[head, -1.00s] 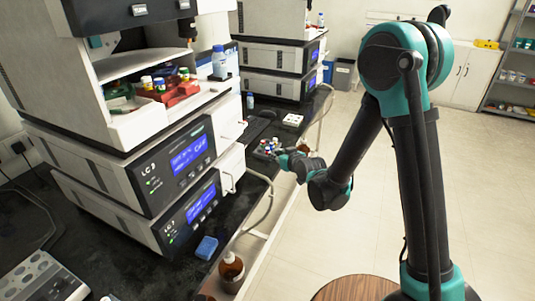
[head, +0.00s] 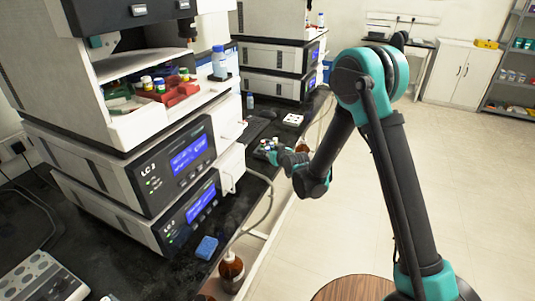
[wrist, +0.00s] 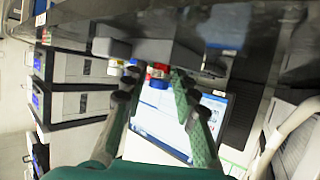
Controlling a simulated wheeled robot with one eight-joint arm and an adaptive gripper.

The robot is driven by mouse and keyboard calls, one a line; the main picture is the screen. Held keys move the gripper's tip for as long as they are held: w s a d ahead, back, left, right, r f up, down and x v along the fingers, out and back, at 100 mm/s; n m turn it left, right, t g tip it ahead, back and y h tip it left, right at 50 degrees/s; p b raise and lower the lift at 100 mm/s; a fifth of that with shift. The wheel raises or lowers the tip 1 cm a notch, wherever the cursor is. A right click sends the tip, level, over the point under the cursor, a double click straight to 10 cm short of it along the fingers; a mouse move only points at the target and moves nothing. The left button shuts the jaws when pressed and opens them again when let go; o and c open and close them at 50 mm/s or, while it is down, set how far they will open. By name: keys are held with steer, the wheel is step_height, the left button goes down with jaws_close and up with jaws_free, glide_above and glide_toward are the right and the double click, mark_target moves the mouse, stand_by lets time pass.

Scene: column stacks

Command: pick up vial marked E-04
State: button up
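My gripper (head: 274,156) is at a small grey rack with capped vials (head: 268,145) on the dark bench. In the wrist view my gripper (wrist: 155,76) has its two green-padded fingers apart. Vials with red and blue caps (wrist: 158,72) show between and just beyond the fingertips, near the grey rack (wrist: 150,50). I cannot tell whether a finger touches a vial. No E-04 marking is readable, so I cannot tell which vial bears it. The fingers partly hide the vials.
Stacked LC instruments (head: 170,175) line the bench's left, with a red vial rack (head: 170,92) in an upper bay. A white block with dark holes (head: 292,119) lies beyond the gripper. A hose (head: 262,205) hangs at the bench edge. The floor at right is clear.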

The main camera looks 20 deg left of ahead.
steer(key=c, duration=0.6)
steer(key=shift+r, duration=0.1)
steer(key=shift+c, duration=0.2)
